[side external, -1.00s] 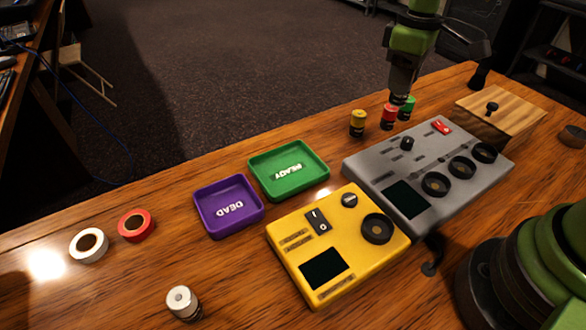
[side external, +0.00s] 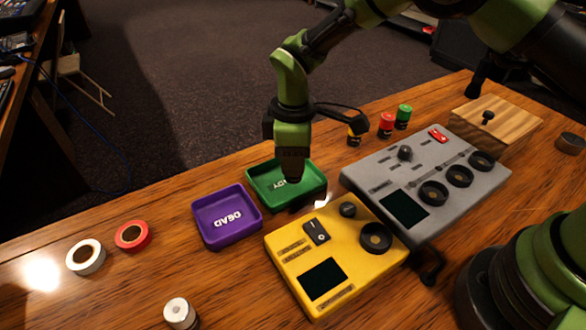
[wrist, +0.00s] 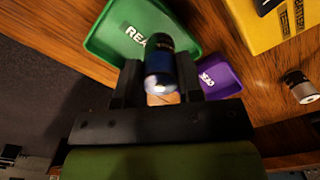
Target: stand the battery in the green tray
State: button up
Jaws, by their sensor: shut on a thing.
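A dark blue battery with a silvery end (wrist: 161,68) is in the wrist view, gripped between the two black fingers of my gripper (wrist: 158,82). The green tray marked READY (side external: 262,184) lies on the desk. My gripper (side external: 292,178) points down over this tray in the side view and hides part of it. The held battery cannot be made out clearly there. In the wrist view the green tray (wrist: 112,32) is behind the battery. I cannot tell whether the battery touches the tray.
The purple DEAD tray (side external: 226,222) is just left of the green one. A yellow box with a dial (side external: 330,255) and a grey mixer (side external: 425,180) stand close on the right. Red (side external: 387,126), green (side external: 403,116) and partly hidden yellow batteries stand behind. A white battery (side external: 180,314) is in front.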

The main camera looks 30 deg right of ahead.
jog(key=shift+f, duration=1.6)
jog(key=shift+f, duration=0.15)
jog(key=o, duration=1.1)
notch_tip(320, 180, up, 12)
jog(key=shift+r, duration=0.25)
